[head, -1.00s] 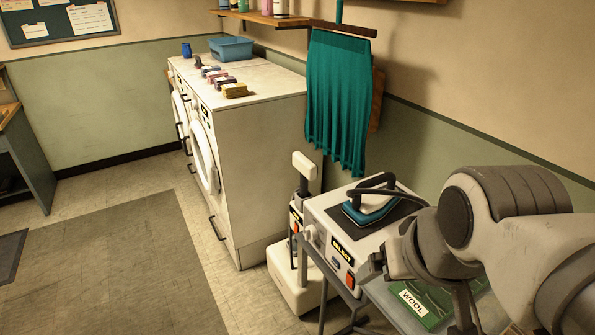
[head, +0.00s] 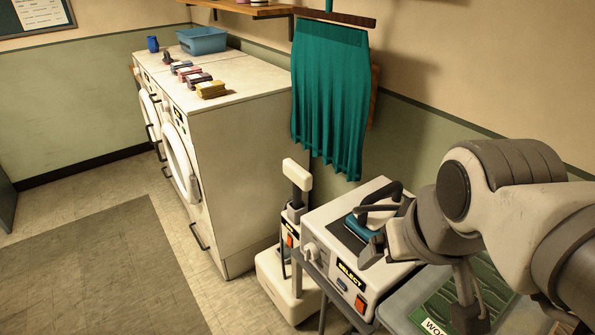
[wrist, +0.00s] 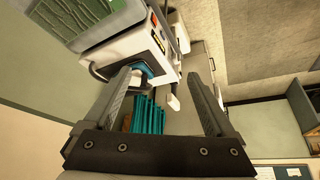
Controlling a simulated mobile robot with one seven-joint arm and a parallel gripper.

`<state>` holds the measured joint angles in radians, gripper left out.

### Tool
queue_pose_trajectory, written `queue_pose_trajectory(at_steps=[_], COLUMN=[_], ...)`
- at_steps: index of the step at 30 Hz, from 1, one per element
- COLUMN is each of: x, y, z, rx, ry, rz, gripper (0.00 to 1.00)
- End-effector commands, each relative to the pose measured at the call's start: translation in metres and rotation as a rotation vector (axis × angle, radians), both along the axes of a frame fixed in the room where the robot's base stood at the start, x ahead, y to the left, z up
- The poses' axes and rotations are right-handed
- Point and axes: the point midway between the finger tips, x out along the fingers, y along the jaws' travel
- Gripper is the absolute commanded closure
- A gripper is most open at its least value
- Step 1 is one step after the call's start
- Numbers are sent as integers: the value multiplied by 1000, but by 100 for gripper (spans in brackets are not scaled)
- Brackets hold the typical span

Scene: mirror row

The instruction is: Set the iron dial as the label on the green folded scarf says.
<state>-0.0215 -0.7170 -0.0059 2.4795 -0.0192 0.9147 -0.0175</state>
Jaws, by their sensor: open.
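A white ironing unit (head: 345,290) has a black SELECT label and an orange switch. A teal iron (head: 358,228) with a black handle rests on top, partly behind my gripper (head: 372,252). The green folded scarf (head: 470,290) lies on a grey surface to the right, partly behind my arm. Its white label (head: 432,328) is cut by the picture's lower edge, with only "WO" readable. In the wrist view my gripper (wrist: 160,78) is open and empty, above the unit (wrist: 125,48). The dial's setting is too small to read.
A white upright device with a T-shaped handle (head: 297,175) stands left of the unit. White washing machines (head: 240,150) carry folded cloths and a blue basin (head: 202,40). A teal cloth (head: 330,100) hangs behind. Open floor with a grey mat (head: 100,270) lies left.

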Motion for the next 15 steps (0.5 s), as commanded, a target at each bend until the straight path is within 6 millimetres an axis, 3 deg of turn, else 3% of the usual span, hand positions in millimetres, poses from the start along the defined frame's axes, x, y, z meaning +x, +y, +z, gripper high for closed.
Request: queue_pose_trajectory(at_steps=[1, 15], x=[6, 64], y=[2, 15], z=[-12, -71], rx=[-24, -329], ry=[42, 372], rz=[45, 461], gripper=[10, 10])
